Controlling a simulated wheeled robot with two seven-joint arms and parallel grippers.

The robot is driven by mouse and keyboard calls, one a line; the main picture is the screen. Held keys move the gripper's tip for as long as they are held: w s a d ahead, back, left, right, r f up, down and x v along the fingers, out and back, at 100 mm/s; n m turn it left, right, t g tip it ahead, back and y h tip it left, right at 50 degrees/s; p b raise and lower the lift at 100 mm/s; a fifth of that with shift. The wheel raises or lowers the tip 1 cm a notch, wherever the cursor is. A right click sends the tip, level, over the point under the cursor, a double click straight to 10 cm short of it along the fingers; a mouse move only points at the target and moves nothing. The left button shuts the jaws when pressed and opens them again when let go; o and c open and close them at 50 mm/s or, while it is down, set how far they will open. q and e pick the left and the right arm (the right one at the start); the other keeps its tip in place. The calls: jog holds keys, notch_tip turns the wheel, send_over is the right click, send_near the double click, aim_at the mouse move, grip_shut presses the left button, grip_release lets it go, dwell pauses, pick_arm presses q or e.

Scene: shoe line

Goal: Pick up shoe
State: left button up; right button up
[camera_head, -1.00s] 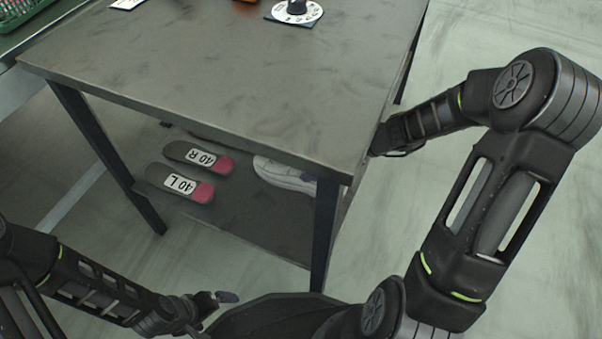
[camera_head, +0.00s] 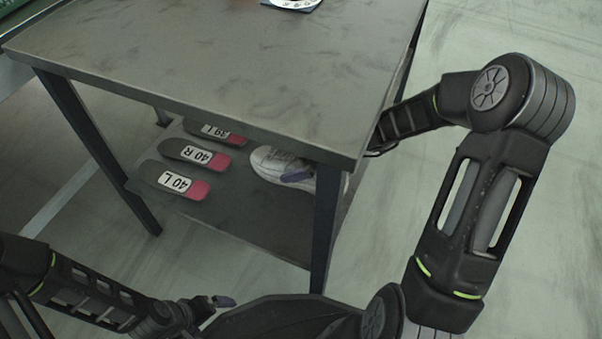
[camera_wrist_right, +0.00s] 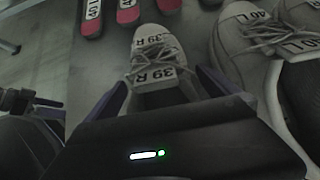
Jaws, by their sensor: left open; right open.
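In the right wrist view, a light grey laced shoe labelled 39 R (camera_wrist_right: 150,55) points away from my right gripper (camera_wrist_right: 163,88). The open purple fingers stand on either side of it, around its tongue and opening. I cannot tell whether they touch it. In the head view, a whitish shoe (camera_head: 268,164) lies on the lower shelf, partly hidden by the table leg and top. A purple finger of my right gripper (camera_head: 297,176) shows over it. My left gripper (camera_head: 214,303) is open and empty at the lower left, away from the table.
A shoe labelled 40 L (camera_wrist_right: 283,42) stands close on the right in the wrist view. Several insoles, such as 40 L (camera_head: 172,181), lie on the shelf (camera_head: 230,215) to the left. The tabletop (camera_head: 220,70) and a front leg (camera_head: 325,220) bound the shelf space.

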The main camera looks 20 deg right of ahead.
dwell(0.6)
jog(key=c, duration=1.6)
jog(key=shift+r, duration=0.2)
jog(key=shift+r+p, duration=0.55)
jog(key=shift+p, duration=0.1)
notch_tip(320, 180, up, 3)
jog(key=shift+s+d+f+p, duration=0.1)
jog(key=shift+f+p, duration=0.1)
jog(key=shift+p, duration=0.85)
jog(key=s+d+p, duration=0.1)
jog(key=s+d, duration=0.3)
jog(key=s+d+p, duration=0.1)
jog(key=s+d, duration=0.3)
jog(key=s+d+p, duration=0.1)
jog(key=s+d, duration=0.2)
jog(key=s, duration=0.2)
jog(key=shift+s+d+f, duration=0.1)
jog(key=shift+d+f, duration=0.15)
jog(key=shift+d, duration=0.15)
